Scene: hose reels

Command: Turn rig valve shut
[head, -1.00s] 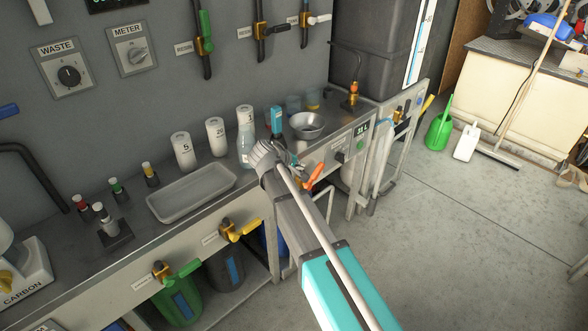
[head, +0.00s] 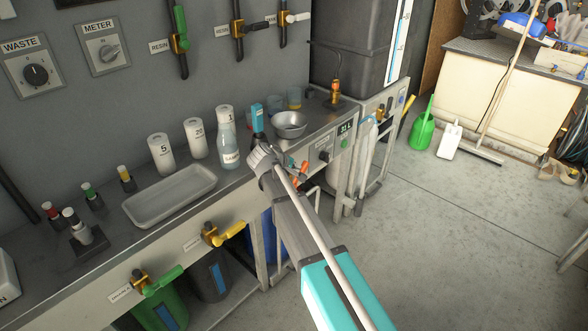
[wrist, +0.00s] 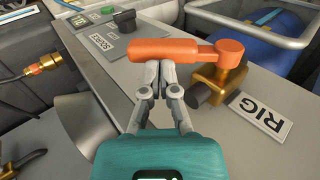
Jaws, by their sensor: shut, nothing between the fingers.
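The rig valve has an orange lever (wrist: 180,50) on a brass body (wrist: 218,84), beside a white RIG label (wrist: 258,115) on the bench's grey front panel. In the wrist view the lever lies crosswise, reaching left from its round hub. My gripper (wrist: 161,68) is shut and empty. Its fingertips are at the near side of the lever, close to its middle; I cannot tell if they touch it. In the head view my wrist and arm partly cover the valve, and pieces of the orange lever (head: 303,167) show beside them.
A black knob (wrist: 124,20) and a green button (wrist: 78,21) sit on the panel near the lever. A blue drum (wrist: 270,35) stands behind a rail. On the bench are a metal bowl (head: 289,125), a bottle (head: 228,146) and a grey tray (head: 170,196).

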